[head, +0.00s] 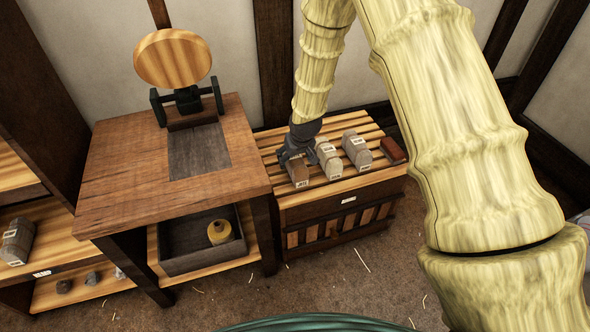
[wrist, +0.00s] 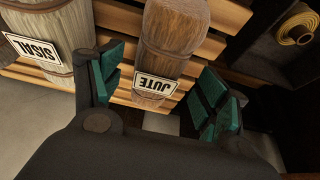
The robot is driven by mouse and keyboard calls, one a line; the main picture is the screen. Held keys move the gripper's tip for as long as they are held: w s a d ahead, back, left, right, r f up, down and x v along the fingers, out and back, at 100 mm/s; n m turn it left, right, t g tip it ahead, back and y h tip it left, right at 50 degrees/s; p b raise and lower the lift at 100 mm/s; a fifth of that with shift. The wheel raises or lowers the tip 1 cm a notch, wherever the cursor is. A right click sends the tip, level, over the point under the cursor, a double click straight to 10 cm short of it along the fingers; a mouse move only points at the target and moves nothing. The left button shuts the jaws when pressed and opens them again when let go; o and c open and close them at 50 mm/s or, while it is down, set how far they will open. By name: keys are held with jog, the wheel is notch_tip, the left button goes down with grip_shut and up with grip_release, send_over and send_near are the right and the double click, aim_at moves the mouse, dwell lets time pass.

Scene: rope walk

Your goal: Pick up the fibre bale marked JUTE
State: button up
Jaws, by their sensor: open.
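The JUTE bale (wrist: 176,36) is a brown, rounded block with a white label reading JUTE, upside down in the wrist view. It lies on the slatted top of a low wooden stand (head: 338,186). In the head view the bale (head: 299,171) is at the stand's left end, partly hidden by my gripper (head: 294,147). In the wrist view my open gripper (wrist: 160,90) has one green-padded finger on each side of the bale's labelled end, with gaps visible. The SISAL bale (wrist: 62,22), paler, lies beside it at the left of the wrist view.
Two pale bales (head: 328,160) (head: 357,149) and a red-brown block (head: 392,150) share the stand. A workbench (head: 120,180) stands left, with a dark tray (head: 188,262) holding a yellow coil (head: 220,232) below. Another bale (head: 18,240) lies on the left shelf.

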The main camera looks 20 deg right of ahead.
aim_at(295, 163)
jog(key=x, duration=0.1)
jog(key=b+x, duration=0.1)
jog(key=x, duration=0.2)
jog(key=shift+s+d+f, duration=0.2)
jog(key=shift+s+d, duration=0.05)
jog(key=shift+s, duration=0.1)
jog(key=shift+w+f, duration=0.2)
jog(key=shift+f, duration=0.25)
jog(key=c, duration=1.2)
jog(key=shift+r, duration=0.15)
